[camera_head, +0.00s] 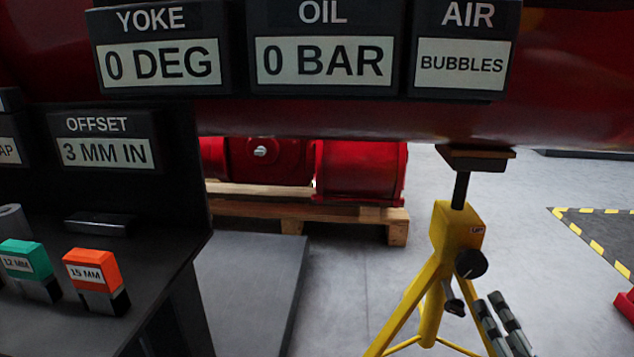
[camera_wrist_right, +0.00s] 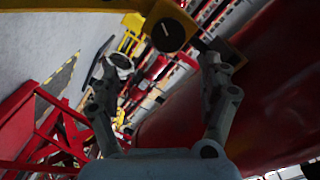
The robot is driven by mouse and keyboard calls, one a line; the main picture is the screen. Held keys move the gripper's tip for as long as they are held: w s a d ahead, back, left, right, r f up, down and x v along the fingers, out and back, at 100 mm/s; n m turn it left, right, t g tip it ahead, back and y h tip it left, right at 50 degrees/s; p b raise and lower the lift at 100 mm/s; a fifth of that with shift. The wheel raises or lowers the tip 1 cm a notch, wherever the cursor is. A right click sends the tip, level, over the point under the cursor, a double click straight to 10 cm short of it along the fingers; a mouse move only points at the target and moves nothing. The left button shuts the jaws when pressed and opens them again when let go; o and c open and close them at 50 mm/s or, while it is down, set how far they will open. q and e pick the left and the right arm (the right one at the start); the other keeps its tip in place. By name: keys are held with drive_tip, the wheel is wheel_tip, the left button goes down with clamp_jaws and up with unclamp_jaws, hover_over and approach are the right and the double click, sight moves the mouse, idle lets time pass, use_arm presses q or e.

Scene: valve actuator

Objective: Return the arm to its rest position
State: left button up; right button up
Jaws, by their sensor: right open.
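My right gripper (camera_head: 488,299) shows at the lower right of the head view as two dark grey fingers, just right of the yellow stand (camera_head: 459,228). In the right wrist view my right gripper (camera_wrist_right: 163,68) is open, its fingers spread wide with nothing between them. The stand's black knob (camera_head: 471,263) is close to the fingertips in the head view. In the wrist view the knob (camera_wrist_right: 168,34) shows beyond the fingers, near the top. I cannot tell the exact gap. My left gripper is in neither view.
A red cylinder (camera_head: 570,85) runs above the stand. Displays read YOKE 0 DEG (camera_head: 160,62), OIL 0 BAR, AIR BUBBLES and OFFSET 3 MM IN. Green 12 MM (camera_head: 25,258) and orange 15 MM (camera_head: 92,268) blocks stand on a dark bench at left. Grey floor (camera_head: 540,175) is open at right.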

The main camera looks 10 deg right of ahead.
drive_tip(key=s+a+n+g+y, duration=0.6)
drive_tip(key=s+a+n, duration=0.4)
drive_tip(key=s, duration=0.1)
drive_tip(key=s+d+f+n+g+h, duration=0.15)
drive_tip(key=s+n+g, duration=0.25)
drive_tip(key=s+g, duration=0.55)
use_arm(q)
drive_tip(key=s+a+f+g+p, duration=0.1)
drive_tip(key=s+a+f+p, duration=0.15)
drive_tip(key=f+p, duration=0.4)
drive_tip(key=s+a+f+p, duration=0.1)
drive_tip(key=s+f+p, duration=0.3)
drive_tip(key=p, duration=0.5)
use_arm(e)
drive_tip(key=s+d+f+h, duration=0.1)
drive_tip(key=s+d+f, duration=0.3)
drive_tip(key=s+f, duration=0.5)
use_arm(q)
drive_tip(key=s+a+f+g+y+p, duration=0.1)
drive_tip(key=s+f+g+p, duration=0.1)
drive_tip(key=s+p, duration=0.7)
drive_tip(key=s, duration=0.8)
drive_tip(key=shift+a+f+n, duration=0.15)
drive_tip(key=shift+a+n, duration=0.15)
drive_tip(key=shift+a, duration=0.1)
use_arm(e)
drive_tip(key=s+d+f+g, duration=0.1)
drive_tip(key=s+d+f, duration=0.1)
drive_tip(key=s, duration=1.3)
drive_tip(key=shift+f, duration=0.65)
